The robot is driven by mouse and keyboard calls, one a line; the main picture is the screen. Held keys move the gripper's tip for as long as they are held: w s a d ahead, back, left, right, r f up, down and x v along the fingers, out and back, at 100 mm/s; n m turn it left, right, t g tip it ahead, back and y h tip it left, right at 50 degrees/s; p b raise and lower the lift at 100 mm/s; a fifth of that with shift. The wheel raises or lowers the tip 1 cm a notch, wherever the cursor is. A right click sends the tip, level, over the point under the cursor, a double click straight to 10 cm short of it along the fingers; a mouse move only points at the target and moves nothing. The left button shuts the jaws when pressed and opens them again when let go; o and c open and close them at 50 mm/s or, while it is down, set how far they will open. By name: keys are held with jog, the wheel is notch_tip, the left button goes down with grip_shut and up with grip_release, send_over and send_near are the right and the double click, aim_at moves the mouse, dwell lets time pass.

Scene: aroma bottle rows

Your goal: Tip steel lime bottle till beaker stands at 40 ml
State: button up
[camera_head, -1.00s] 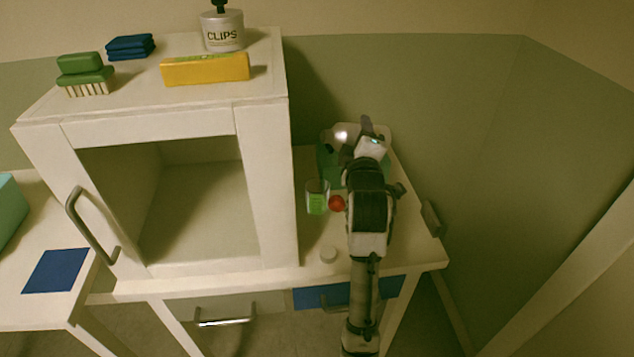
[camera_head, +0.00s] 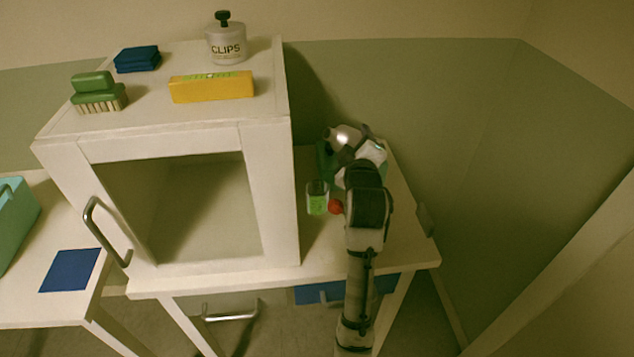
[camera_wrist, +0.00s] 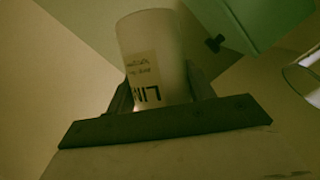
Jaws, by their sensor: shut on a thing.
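The steel lime bottle (camera_head: 345,137) is silver and leans over to the left in the head view, above the back of the table. My gripper (camera_head: 368,148) is shut on it. In the wrist view the bottle (camera_wrist: 155,50) stands between both fingers, with part of a label reading "LIM" showing. The beaker (camera_head: 317,199) is clear with green in its lower part and stands on the table, left of my arm and apart from the bottle. Its level cannot be read. A glass rim (camera_wrist: 304,78) shows at the right edge of the wrist view. No stream is visible.
A red ball-like thing (camera_head: 336,207) is close to the beaker's right. A green thing (camera_head: 323,158) is partly hidden behind the bottle. The open white cabinet (camera_head: 270,190) closes in the left side. Clips jar (camera_head: 226,46), yellow box (camera_head: 212,87) and brush (camera_head: 98,95) sit on top.

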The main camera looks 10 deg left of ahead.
jog(key=m+p, duration=0.1)
jog(key=m+g+p, duration=0.1)
jog(key=p, duration=0.1)
jog(key=m+p, duration=0.1)
jog(key=p, duration=0.1)
jog(key=shift+s+a+r+g+y, duration=0.1)
jog(key=shift+s+a+g+y, duration=0.2)
jog(key=shift+a+g, duration=0.1)
jog(key=shift+f+m, duration=0.3)
jog(key=shift+p, duration=0.3)
jog(key=shift+w+d+r+m+g+y+p, duration=0.1)
jog(key=shift+m+g+y+p, duration=0.3)
jog(key=shift+p, duration=0.5)
jog(key=shift+w+d+m+p, duration=0.1)
jog(key=shift+d+m+p, duration=0.05)
jog(key=shift+m+p, duration=0.65)
jog(key=shift+w+d+f+m+g+y, duration=0.1)
jog(key=shift+f+m+g+y, duration=0.15)
jog(key=shift+f+m+g, duration=0.15)
jog(key=shift+w+d+f+m+g+y, duration=0.1)
jog(key=shift+f+m+g+y, duration=0.15)
jog(key=shift+f+m+g, duration=0.15)
